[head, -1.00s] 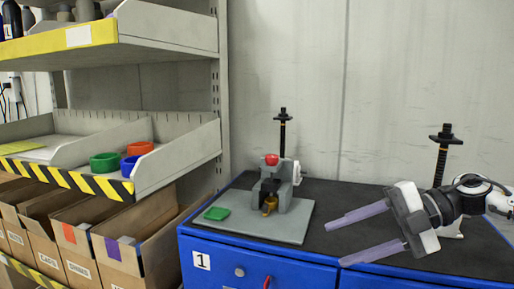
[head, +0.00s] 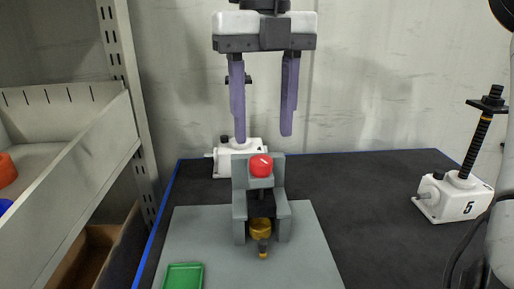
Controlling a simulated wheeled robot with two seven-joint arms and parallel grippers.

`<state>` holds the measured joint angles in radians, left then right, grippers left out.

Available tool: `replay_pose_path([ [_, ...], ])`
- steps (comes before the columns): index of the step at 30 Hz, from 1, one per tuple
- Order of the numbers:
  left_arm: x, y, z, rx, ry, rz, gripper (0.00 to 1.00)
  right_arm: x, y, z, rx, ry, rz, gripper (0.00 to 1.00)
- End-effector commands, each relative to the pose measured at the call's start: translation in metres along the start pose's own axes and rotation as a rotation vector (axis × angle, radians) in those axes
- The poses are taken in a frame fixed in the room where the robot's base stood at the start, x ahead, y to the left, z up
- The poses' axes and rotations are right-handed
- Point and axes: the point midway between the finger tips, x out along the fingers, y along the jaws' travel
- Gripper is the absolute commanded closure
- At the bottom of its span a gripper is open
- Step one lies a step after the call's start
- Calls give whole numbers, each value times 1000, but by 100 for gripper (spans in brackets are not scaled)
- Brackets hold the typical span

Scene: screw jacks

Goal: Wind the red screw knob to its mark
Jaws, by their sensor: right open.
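The red knob (head: 261,165) sits on top of a grey fixture (head: 240,210), with a white line on its top. A brass part (head: 260,228) with a dark, yellow-banded tip is low on the fixture's front. My right gripper (head: 262,136) points down above and slightly behind the red knob in the picture, its two purple fingers apart and empty. The fingers do not touch the knob. My left gripper is not in view. I cannot make out a separate mark for the knob.
The fixture stands on a grey plate (head: 305,265) with a green tray (head: 184,277). A white screw jack (head: 235,157) stands behind it, partly hidden by my fingers. Another jack marked 5 (head: 455,197) stands right. The dark mat (head: 370,200) between is clear. Shelving (head: 70,150) borders the left.

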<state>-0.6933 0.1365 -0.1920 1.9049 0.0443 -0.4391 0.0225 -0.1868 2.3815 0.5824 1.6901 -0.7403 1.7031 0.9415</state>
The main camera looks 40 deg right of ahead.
Motion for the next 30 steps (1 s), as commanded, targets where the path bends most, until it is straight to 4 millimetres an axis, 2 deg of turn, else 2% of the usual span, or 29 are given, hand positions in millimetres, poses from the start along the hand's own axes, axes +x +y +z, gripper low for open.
replay_pose_path([
  [3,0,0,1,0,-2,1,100,24,0,0,-2,5,1,52],
  [9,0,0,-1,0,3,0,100,48,0,0,-1,3,1,52],
  [20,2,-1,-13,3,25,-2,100,56,0,0,0,1,2,52],
  [21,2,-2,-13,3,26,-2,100,56,0,0,0,1,2,54],
  [23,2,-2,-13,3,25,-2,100,56,0,0,0,1,2,64],
  [28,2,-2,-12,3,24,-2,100,55,0,0,0,1,2,93],
  [30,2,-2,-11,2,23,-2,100,55,0,0,0,1,2,94],
])
